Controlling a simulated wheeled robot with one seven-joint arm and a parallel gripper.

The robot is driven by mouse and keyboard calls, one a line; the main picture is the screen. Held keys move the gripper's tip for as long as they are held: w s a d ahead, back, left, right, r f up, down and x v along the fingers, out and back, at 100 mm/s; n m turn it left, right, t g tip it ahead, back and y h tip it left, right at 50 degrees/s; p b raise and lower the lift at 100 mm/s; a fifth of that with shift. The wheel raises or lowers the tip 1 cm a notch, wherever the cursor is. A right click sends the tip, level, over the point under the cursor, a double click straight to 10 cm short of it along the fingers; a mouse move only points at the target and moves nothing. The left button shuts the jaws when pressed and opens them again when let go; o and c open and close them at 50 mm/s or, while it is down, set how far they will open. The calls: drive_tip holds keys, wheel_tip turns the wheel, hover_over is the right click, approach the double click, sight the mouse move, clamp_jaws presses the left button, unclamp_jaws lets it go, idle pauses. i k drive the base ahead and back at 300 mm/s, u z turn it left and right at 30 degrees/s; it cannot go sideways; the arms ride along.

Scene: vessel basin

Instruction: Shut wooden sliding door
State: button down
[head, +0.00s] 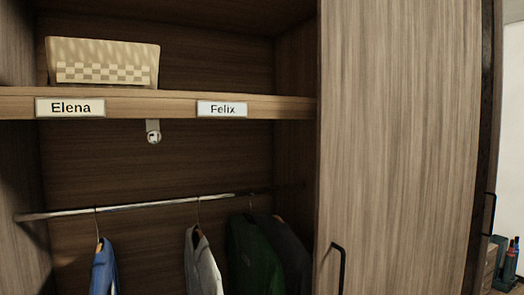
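The wooden sliding door (398,140) covers the right part of a wardrobe. It has vertical grain and a black bar handle (339,268) low near its left edge. The left part of the wardrobe stands open, with its inside showing. The lower end of the handle and of the door is cut off by the picture's bottom edge. My gripper is not in view.
A shelf (145,105) labelled Elena and Felix holds a woven basket (103,64). Several garments, one blue (104,270), hang from a rail (150,204) inside the opening. Another black handle (489,214) shows beyond the door's right edge.

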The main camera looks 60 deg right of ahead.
sight(404, 86)
drive_tip(key=z, duration=0.05)
drive_tip(key=k, duration=0.1)
drive_tip(key=z, duration=3)
